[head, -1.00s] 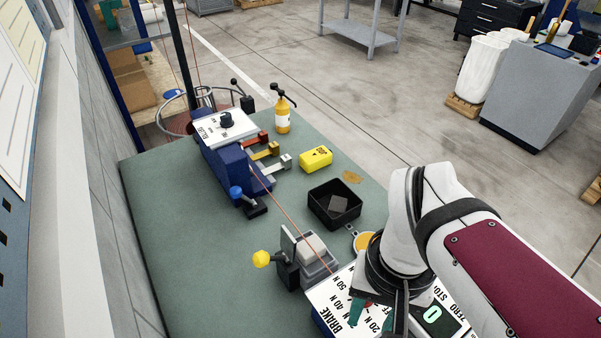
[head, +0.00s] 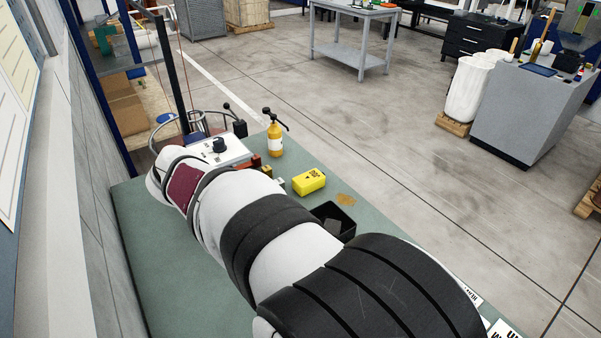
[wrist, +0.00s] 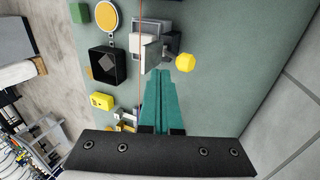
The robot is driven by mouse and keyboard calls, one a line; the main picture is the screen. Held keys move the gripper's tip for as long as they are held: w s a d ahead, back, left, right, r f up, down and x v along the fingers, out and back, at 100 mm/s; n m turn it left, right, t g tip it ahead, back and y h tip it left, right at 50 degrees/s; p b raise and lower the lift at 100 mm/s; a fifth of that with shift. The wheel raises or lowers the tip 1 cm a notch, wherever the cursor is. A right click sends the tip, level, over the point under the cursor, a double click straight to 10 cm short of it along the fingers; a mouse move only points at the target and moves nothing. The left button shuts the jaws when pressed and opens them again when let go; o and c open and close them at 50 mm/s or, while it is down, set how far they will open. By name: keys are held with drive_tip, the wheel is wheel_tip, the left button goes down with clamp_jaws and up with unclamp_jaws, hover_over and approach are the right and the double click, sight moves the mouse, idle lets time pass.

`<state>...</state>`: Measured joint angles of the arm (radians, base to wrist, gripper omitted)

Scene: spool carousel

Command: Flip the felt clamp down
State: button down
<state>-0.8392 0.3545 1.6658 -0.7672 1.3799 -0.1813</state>
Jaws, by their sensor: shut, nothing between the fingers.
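The felt clamp (wrist: 147,27) shows in the wrist view at top centre, a grey body with a pale block and an upright-looking plate. Its lever ends in a faceted yellow knob (wrist: 185,62), sticking out to the right. A thin reddish strand (wrist: 141,12) runs along the clamp. My gripper (wrist: 160,73) has teal fingers pressed together and empty. In the picture, its tips lie just below the clamp and left of the knob; I cannot tell whether they touch. In the head view my arm hides the clamp, knob and gripper.
A black tray (wrist: 92,66), a round orange-yellow item (wrist: 107,16) and a yellow box (wrist: 102,101) lie left of the clamp in the wrist view. A yellow bottle (head: 275,140) and a white-topped control box (head: 228,152) stand at the bench's far end. Green bench surface right of the knob is clear.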

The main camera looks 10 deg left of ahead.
drive_tip(key=x, duration=0.7)
drive_tip(key=shift+w+d+g+y, duration=0.2)
drive_tip(key=shift+g+y, duration=0.1)
